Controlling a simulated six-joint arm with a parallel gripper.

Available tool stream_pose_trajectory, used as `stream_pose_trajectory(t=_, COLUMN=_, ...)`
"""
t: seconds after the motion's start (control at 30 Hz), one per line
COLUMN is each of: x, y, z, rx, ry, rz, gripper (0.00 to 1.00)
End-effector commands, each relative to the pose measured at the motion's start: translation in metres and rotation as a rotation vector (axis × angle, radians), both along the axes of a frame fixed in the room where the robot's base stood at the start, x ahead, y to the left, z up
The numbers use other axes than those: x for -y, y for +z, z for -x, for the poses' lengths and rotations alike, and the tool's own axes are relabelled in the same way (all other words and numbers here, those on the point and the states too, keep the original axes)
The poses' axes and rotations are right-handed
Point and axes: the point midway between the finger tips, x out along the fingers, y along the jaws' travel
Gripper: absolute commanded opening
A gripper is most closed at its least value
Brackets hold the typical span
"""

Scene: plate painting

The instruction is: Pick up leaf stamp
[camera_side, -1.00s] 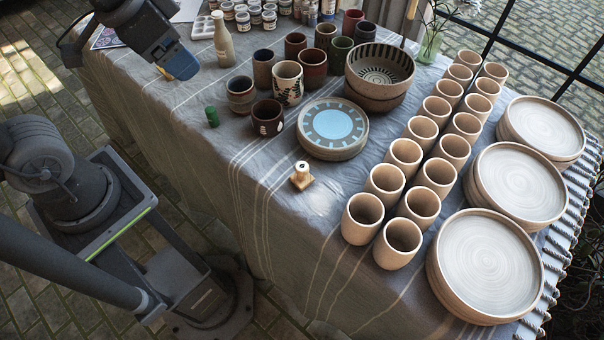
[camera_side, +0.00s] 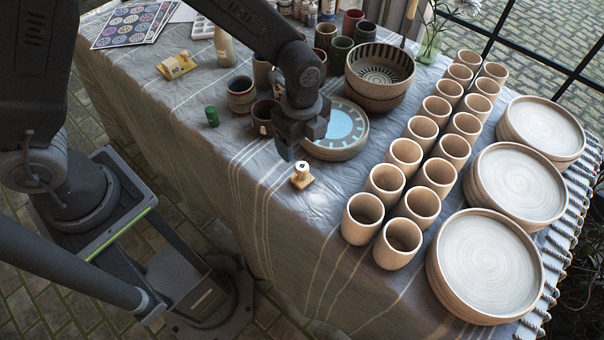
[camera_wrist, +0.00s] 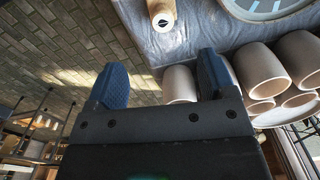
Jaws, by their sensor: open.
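The leaf stamp (camera_side: 301,176) is a small pale wooden block with a round knob, standing on the cloth in front of the painted plate. In the wrist view its knob (camera_wrist: 162,16) shows a dark leaf mark at the top edge, beyond my fingertips. My gripper (camera_side: 287,152) hangs just above and behind the stamp in the side view, apart from it. In the wrist view my gripper (camera_wrist: 160,72) has its two blue fingers spread wide with nothing between them.
The blue-centred plate (camera_side: 348,126) sits right behind my gripper. Pale cups (camera_side: 363,218) stand in two rows to the right. A green piece (camera_side: 211,116) and a wooden block (camera_side: 176,67) lie to the left. Cloth left of the stamp is clear.

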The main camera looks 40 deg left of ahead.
Motion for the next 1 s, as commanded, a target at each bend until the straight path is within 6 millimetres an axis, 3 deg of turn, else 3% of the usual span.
stream_pose_trajectory(t=0.3, x=-0.001, y=-0.06, z=0.001, rx=-0.006, ry=0.003, rz=-0.002, gripper=0.77)
stream_pose_trajectory(t=0.57, x=-0.001, y=-0.08, z=0.0, rx=-0.002, ry=0.004, rz=-0.001, gripper=0.77)
stream_pose_trajectory(t=0.83, x=-0.003, y=-0.117, z=-0.004, rx=-0.004, ry=0.004, rz=-0.002, gripper=0.77)
stream_pose_trajectory(t=1.0, x=-0.003, y=-0.128, z=-0.005, rx=-0.001, ry=0.004, rz=0.0, gripper=0.77)
